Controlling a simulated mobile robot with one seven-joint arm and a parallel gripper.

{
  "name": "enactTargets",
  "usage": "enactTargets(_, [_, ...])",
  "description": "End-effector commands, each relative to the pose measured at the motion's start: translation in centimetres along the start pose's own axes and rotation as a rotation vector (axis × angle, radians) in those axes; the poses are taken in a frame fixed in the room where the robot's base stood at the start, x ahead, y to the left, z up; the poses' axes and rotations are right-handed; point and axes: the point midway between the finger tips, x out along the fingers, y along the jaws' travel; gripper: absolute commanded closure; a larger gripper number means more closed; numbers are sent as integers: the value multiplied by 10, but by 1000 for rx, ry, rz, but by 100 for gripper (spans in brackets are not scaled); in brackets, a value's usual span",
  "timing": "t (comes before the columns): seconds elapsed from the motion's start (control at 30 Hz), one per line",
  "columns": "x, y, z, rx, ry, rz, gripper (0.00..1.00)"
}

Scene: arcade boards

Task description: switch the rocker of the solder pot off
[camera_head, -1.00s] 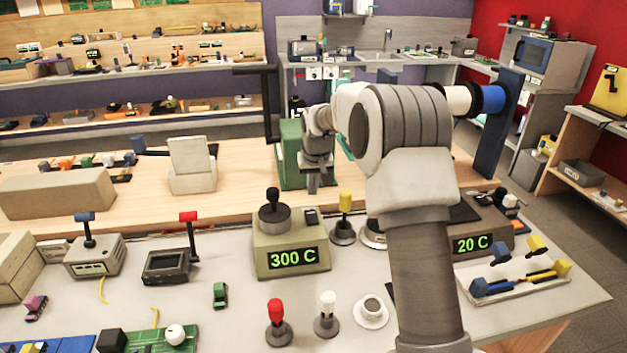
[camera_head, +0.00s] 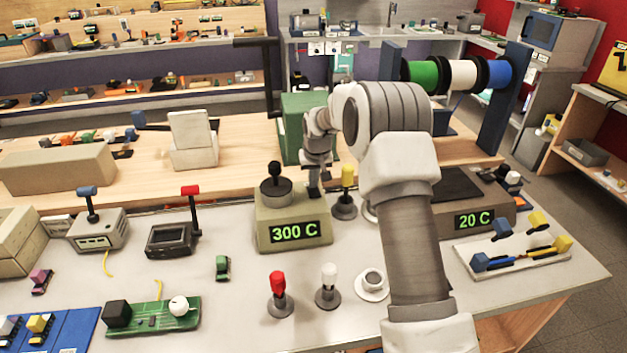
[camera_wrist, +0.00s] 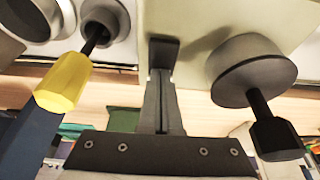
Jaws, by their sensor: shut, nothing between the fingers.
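The solder pot (camera_head: 290,213) is a beige box with a green "300 C" display (camera_head: 294,231). A grey round pot with a black-handled knob (camera_head: 275,180) stands on its top; the pot also shows at right in the wrist view (camera_wrist: 250,65). My gripper (camera_head: 314,195) is shut and empty, pointing down at the box's right rear top corner. In the wrist view my closed fingers (camera_wrist: 162,78) reach the black rocker (camera_wrist: 164,50) on the box top. They look close to it or touching; I cannot tell which. In the head view my gripper hides the rocker, so its tilt is unclear.
A yellow-topped lever (camera_head: 346,190) stands just right of the box, close to my gripper. Red (camera_head: 278,288) and white (camera_head: 328,280) plungers and a cup (camera_head: 373,280) stand in front. A "20 C" unit (camera_head: 475,205) is at right. The bench left of the pot is partly clear.

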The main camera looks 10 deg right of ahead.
Motion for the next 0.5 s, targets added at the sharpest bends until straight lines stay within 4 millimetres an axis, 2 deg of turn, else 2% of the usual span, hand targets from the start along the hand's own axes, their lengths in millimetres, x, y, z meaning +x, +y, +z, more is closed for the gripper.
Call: enactTargets(0.5, [0, 0, 11, 0, -8, 0, 100])
